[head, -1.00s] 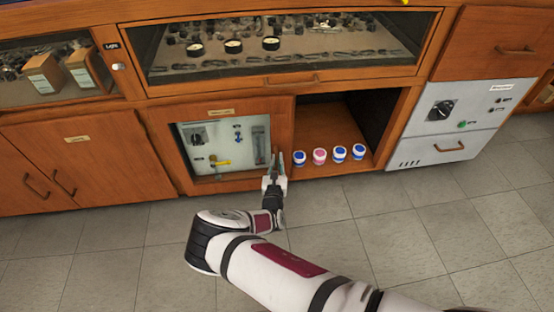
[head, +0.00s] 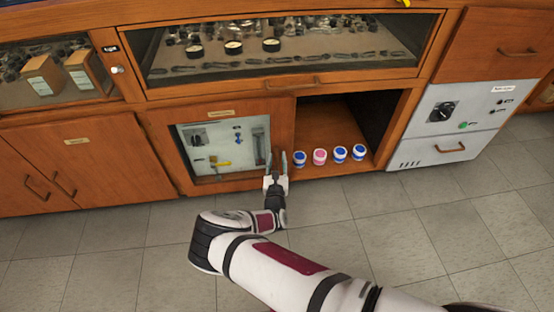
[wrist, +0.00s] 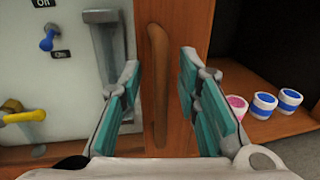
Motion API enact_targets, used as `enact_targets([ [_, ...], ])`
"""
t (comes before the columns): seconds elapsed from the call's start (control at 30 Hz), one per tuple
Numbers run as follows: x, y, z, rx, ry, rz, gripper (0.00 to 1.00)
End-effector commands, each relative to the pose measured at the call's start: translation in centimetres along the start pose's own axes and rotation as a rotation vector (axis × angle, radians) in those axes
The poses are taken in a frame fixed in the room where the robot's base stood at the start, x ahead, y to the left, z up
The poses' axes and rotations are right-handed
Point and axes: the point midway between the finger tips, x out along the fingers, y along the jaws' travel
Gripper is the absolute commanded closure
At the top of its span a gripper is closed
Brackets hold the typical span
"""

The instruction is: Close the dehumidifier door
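A wooden-framed door (head: 285,125) with a small label and a window fills the left half of the middle lower cabinet. Grey control hardware shows through its window. The right half of the cabinet stands open. The label is too small to read, so I cannot confirm it is the dehumidifier door. In the wrist view, a vertical wooden handle (wrist: 158,85) is on the door frame. My gripper (head: 277,160) is open in front of the frame. In the wrist view, its teal-padded fingers (wrist: 158,90) are on both sides of the handle, apart from it.
Several white jars with blue or pink lids (head: 319,157) stand in the open compartment right of the door. A grey unit (head: 448,122) with a dial is farther right. Wooden cabinet doors (head: 85,165) are at left. The tiled floor (head: 400,225) in front is clear.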

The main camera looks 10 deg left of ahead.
Motion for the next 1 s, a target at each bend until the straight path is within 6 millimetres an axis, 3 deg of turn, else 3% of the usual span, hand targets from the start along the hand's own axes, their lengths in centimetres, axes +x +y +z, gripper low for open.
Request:
enact_targets([
  [0.53, -9.8, 0.1, 0.0, -0.001, 0.001, 0.001, 0.70],
  [0.7, -11.0, 0.0, 0.0, 0.000, 0.000, 0.000, 0.70],
  [1.0, -11.3, 0.0, 0.0, 0.000, 0.000, 0.000, 0.70],
])
